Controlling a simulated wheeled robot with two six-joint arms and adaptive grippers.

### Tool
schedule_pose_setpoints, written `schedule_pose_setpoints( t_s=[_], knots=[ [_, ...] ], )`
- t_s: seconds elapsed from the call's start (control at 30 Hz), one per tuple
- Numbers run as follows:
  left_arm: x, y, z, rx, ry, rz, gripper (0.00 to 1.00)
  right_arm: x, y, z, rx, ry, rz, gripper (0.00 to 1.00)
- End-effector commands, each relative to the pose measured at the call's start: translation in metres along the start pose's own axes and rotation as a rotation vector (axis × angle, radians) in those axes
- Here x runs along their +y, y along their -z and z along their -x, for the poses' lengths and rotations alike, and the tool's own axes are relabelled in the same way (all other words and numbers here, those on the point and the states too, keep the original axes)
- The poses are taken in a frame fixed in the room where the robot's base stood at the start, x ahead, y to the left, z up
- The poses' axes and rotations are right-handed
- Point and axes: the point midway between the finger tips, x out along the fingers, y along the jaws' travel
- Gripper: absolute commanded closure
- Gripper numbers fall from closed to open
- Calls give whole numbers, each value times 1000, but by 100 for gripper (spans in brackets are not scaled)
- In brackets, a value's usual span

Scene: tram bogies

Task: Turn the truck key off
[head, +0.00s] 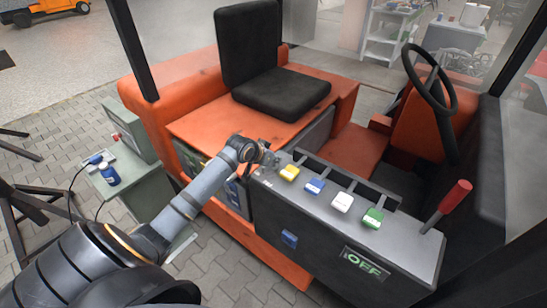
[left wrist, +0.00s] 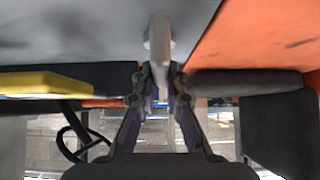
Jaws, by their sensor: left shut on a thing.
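The truck key (left wrist: 158,42) is a pale grey piece standing out from the grey panel in the left wrist view. My left gripper (left wrist: 160,82) has its two fingers closed on it. In the head view my left gripper (head: 265,156) is at the far left corner of the control panel (head: 300,208), beside the yellow switch (head: 289,173), and mostly hides the key. A display (head: 365,264) on the panel's front shows "OFF" in green. The key's exact turn angle is hard to tell. My right gripper is not in view.
Blue (head: 314,186), white (head: 342,202) and green (head: 373,218) switches follow along the panel, then a red-handled lever (head: 455,196). The black seat (head: 283,95) and steering wheel (head: 432,90) stand behind. A grey-green cabinet (head: 135,180) is at left.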

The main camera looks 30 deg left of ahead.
Motion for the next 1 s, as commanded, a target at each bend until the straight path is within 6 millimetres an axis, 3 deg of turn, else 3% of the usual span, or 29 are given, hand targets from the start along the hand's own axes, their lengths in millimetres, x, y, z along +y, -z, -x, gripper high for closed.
schedule_pose_setpoints(
  t_s=[0.17, 0.2, 0.33, 0.67, 1.0],
  knots=[
    [0, 0, 0, 1, -1, 1, 100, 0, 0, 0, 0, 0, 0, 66],
    [0, 0, 0, 1, -1, 1, 84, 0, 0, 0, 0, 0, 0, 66],
    [0, 0, 0, 0, -1, 0, 66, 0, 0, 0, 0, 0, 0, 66],
    [-1, 0, 3, 0, 1, -2, 66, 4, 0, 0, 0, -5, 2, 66],
    [-2, -1, 58, -1, 5, -7, 66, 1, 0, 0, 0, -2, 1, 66]
  ],
)
